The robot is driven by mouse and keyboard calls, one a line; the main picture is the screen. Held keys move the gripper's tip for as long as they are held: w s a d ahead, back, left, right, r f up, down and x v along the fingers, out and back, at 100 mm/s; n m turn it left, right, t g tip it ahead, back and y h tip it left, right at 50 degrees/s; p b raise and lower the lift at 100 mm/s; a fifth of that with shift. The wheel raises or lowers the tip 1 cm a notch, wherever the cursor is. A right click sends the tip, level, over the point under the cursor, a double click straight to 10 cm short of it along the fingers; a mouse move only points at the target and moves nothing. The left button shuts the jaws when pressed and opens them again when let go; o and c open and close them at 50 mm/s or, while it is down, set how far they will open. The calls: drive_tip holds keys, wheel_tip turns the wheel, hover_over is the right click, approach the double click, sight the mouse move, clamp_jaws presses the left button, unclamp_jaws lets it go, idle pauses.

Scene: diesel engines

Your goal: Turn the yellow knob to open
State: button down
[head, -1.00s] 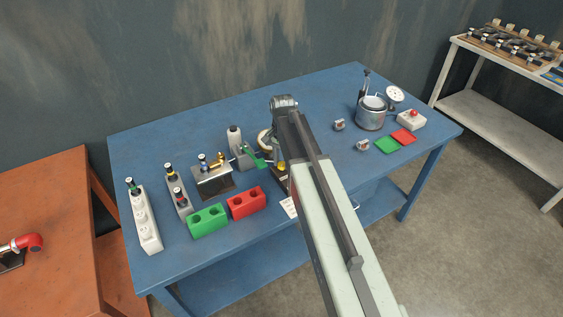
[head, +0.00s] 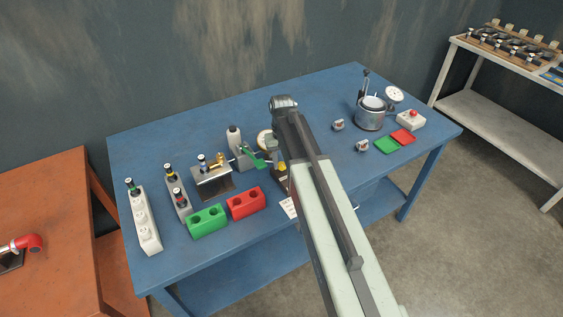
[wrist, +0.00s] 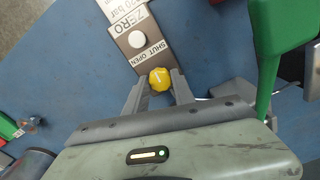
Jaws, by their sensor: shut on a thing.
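The yellow knob (wrist: 159,79) sits at the lower end of a dark plate (wrist: 148,45) lettered "ZERO" and "SHUT OPEN" in the wrist view. A white line shows on the knob's face. My gripper (wrist: 160,81) has one finger on each side of the knob and is shut on it. In the head view the knob (head: 282,167) is a small yellow spot beside my arm, and my arm hides the fingers there.
A green lever (wrist: 272,50) stands close right of my gripper in the wrist view. Left of my arm in the head view are a red block (head: 246,203), a green block (head: 208,222) and a pump-like fixture (head: 213,181). A metal pot (head: 370,115) stands right on the blue table (head: 310,88).

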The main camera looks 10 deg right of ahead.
sight(282, 164)
drive_tip(key=n, duration=0.5)
drive_tip(key=shift+n, duration=2.5)
drive_tip(key=c, duration=1.1)
unclamp_jaws()
drive_tip(key=shift+o, duration=0.2)
drive_tip(key=shift+r, duration=0.1)
wheel_tip(282, 164, up, 8)
drive_tip(key=p, duration=0.8)
drive_tip(key=shift+f, duration=0.2)
